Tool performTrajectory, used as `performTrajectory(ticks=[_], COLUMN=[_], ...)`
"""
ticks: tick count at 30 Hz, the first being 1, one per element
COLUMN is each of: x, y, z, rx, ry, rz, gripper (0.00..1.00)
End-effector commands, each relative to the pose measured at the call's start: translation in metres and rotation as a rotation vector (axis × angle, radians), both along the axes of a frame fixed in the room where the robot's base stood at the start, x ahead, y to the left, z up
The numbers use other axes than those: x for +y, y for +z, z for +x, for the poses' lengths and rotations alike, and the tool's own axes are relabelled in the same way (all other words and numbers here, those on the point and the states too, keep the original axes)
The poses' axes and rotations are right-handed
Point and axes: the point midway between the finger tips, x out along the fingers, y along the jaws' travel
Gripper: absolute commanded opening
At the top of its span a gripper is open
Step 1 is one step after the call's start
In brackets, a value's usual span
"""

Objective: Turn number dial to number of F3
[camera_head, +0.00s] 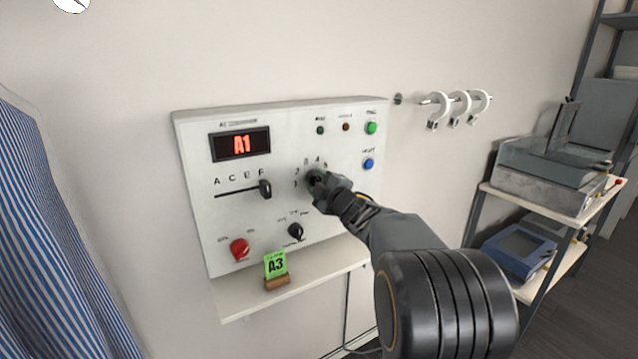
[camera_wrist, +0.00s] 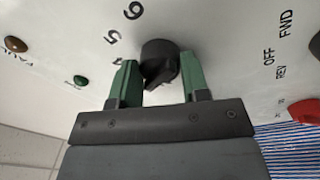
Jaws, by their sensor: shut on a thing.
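The number dial (camera_head: 312,177) is a black knob on the white control panel (camera_head: 222,237), with numbers around it. My gripper (camera_head: 318,184) covers much of the dial in the head view. In the wrist view, the black knob (camera_wrist: 159,58) sits between the two green fingers of my gripper (camera_wrist: 160,76), which is shut on it. Numbers 4, 5 and 6 show beside it. The dial's pointer setting cannot be told. The red display (camera_head: 241,144) reads A1. The black letter slider (camera_head: 265,189) stands at the right end of its slot, below F.
A green card (camera_head: 276,264) reading A3 stands on the shelf (camera_head: 237,302) below the panel. A red knob (camera_head: 240,249), a small black knob (camera_head: 295,232), a green button (camera_head: 371,127) and a blue button (camera_head: 369,164) surround the dial. A striped cloth (camera_head: 50,230) hangs left.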

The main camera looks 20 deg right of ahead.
Motion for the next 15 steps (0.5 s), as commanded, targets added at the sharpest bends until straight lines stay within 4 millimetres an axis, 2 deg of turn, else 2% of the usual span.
performTrajectory(ticks=[9,10,15], x=[0.0000,0.0000,0.0000], y=[0.0001,0.0000,0.0000], z=[0.0000,0.0000,0.0000], rx=[0.000,0.000,0.000], ry=[0.000,0.000,0.000], rz=[0.000,0.000,0.000], gripper=[0.19,0.45,0.61])
